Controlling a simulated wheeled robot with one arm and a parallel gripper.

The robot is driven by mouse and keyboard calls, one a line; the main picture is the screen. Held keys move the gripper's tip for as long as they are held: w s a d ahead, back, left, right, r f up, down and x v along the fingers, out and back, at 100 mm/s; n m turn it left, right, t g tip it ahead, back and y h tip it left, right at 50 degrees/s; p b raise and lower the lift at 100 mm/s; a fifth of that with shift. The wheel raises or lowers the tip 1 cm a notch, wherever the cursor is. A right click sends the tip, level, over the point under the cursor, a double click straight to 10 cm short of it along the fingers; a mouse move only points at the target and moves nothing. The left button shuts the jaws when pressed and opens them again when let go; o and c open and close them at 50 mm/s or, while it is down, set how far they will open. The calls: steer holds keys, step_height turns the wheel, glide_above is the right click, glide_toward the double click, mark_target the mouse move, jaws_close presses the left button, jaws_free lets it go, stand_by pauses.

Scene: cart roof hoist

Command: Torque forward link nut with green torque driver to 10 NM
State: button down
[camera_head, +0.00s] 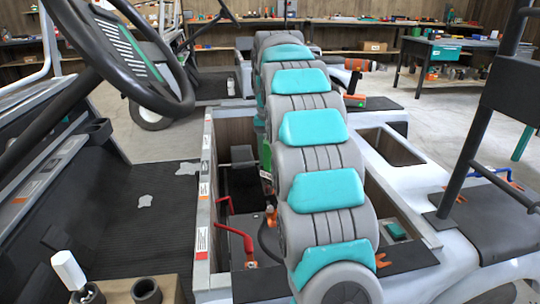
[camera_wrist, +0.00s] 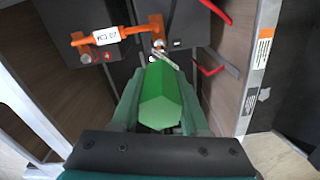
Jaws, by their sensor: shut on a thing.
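The green torque driver (camera_wrist: 165,95) has a six-sided handle and sits between the fingers of my gripper (camera_wrist: 160,112) in the wrist view. My gripper is shut on it. The driver's metal shank points away from the gripper toward the right end of an orange link (camera_wrist: 124,33), which carries a white tag. The shank's tip appears close to the link's end fitting (camera_wrist: 158,44); I cannot tell whether it is seated on the nut. The nut itself is not clear. In the head view my arm hides most of the gripper and the work spot.
The cart's open bay (camera_head: 245,190) has wooden walls and a red bent handle (camera_head: 237,237). Red hooks (camera_wrist: 212,70) also show right of the driver in the wrist view. A steering wheel (camera_head: 125,50) stands at the left. A bench (camera_head: 445,50) is behind, with clear floor before it.

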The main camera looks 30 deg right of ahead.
mark_target(272, 170)
steer(key=shift+s+f, duration=0.1)
steer(key=shift+f, duration=0.05)
steer(key=shift+f+b, duration=0.85)
steer(key=shift+f, duration=1.35)
steer(key=n, duration=0.9)
steer(key=shift+n, duration=0.3)
steer(key=n, duration=0.6)
steer(key=shift+d, duration=0.15)
steer(key=n, duration=0.5)
steer(key=shift+d, duration=0.1)
